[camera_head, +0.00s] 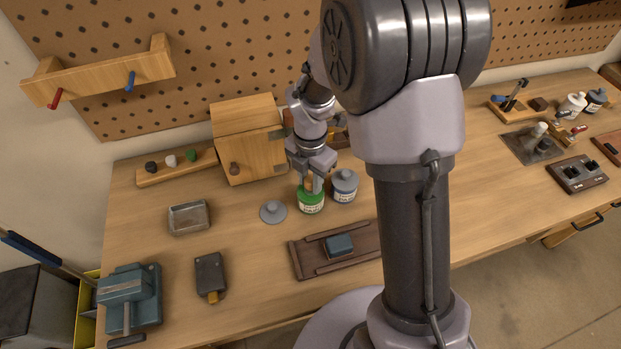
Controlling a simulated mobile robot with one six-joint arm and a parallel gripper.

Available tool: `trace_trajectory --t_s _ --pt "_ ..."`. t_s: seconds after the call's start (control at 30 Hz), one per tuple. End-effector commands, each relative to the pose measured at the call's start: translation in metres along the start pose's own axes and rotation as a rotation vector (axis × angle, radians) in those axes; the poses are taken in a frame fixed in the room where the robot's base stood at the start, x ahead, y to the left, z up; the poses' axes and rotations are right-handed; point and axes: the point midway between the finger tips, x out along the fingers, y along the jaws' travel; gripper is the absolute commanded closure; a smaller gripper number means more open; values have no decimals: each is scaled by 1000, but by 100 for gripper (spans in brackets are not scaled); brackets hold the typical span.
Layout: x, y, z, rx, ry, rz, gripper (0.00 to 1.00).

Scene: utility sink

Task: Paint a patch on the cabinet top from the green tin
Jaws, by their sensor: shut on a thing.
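The green tin (311,201) stands on the bench near the middle, with a pale label on its side. My gripper (312,184) points down right at the tin's mouth. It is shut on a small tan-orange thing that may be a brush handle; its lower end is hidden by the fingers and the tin. The wooden cabinet (255,157) stands behind and left of the tin, against the pegboard.
A grey-blue tin (345,187) stands close to the right of the green tin. A round grey lid (273,212) lies to its left. A wooden tray with a blue block (339,246) is in front. A metal dish (189,217) lies farther left, with clear bench around it.

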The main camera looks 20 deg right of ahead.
Motion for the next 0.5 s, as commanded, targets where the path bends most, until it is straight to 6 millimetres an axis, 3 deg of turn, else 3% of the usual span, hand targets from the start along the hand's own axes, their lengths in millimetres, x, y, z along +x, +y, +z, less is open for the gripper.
trace_trajectory --t_s 0.37,0.5 --pt "1 -1 -1 0 2 -3 100" --pt "-8 -1 -1 0 2 -3 100"
